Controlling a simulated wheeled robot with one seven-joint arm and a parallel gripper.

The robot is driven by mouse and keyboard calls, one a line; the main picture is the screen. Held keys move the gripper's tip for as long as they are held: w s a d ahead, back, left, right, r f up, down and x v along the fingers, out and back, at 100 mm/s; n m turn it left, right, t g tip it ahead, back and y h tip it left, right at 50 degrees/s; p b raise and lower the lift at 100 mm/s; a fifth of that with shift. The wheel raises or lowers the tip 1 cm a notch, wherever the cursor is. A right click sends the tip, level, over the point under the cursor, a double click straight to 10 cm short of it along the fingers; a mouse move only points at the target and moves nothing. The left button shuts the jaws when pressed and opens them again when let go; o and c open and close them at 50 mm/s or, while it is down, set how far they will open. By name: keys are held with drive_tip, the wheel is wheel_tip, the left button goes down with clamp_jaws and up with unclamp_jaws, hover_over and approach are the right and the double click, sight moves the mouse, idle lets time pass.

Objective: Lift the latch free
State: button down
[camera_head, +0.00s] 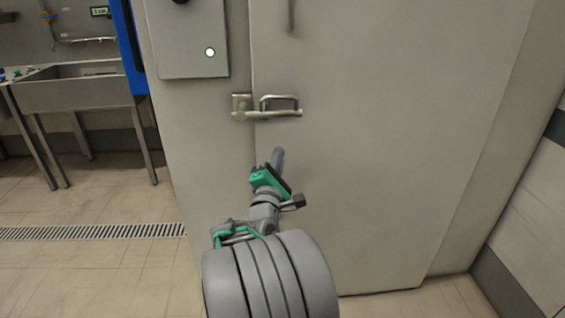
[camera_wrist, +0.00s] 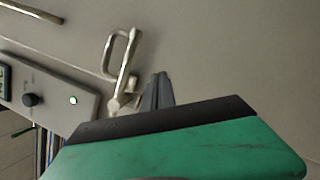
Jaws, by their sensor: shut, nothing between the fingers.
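The metal latch (camera_head: 267,108) is mounted across the seam between the grey door (camera_head: 390,120) and its frame. It has a bar lying level and a loop handle on top. It also shows in the wrist view (camera_wrist: 122,66), left of the fingers. My gripper (camera_head: 278,156) is shut and empty, below the latch in the head view. In the wrist view my gripper's fingertips (camera_wrist: 158,80) show just beside the latch's lower part. I cannot tell whether they touch it; a gap shows below it in the head view.
A control box (camera_head: 190,40) with a lit round button is on the frame, up and left of the latch. A vertical door handle (camera_head: 291,14) is above. A steel sink (camera_head: 75,90) stands at the left. A floor drain (camera_head: 95,232) runs along the tiles. The door surface right of the latch is clear.

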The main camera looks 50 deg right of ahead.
drive_tip(key=s+f+n+t+b, duration=0.1)
drive_tip(key=n+t, duration=0.1)
drive_tip(key=n, duration=0.3)
drive_tip(key=s+f+n+t+b, duration=0.1)
drive_tip(key=n+t, duration=0.1)
drive_tip(key=n, duration=0.3)
drive_tip(key=s+a+f+n+t+b, duration=0.1)
drive_tip(key=f+n+t, duration=0.1)
drive_tip(key=n, duration=0.2)
drive_tip(key=shift+s+a+f+n+t+h+b, duration=0.1)
drive_tip(key=shift+s+n+t+h+b, duration=0.05)
drive_tip(key=shift+n+t+h+b, duration=0.2)
drive_tip(key=p+x, duration=0.3)
drive_tip(key=x, duration=0.1)
drive_tip(key=r+p+x, duration=0.1)
drive_tip(key=p+x, duration=0.2)
drive_tip(key=x, duration=0.1)
drive_tip(key=s+a+r+p+x, duration=0.1)
drive_tip(key=p+x, duration=0.2)
drive_tip(key=x, duration=0.1)
drive_tip(key=shift+w+d+r+p, duration=0.15)
drive_tip(key=shift+w+r+p, duration=0.15)
drive_tip(key=shift+p, duration=0.05)
drive_tip(key=shift+r, duration=0.1)
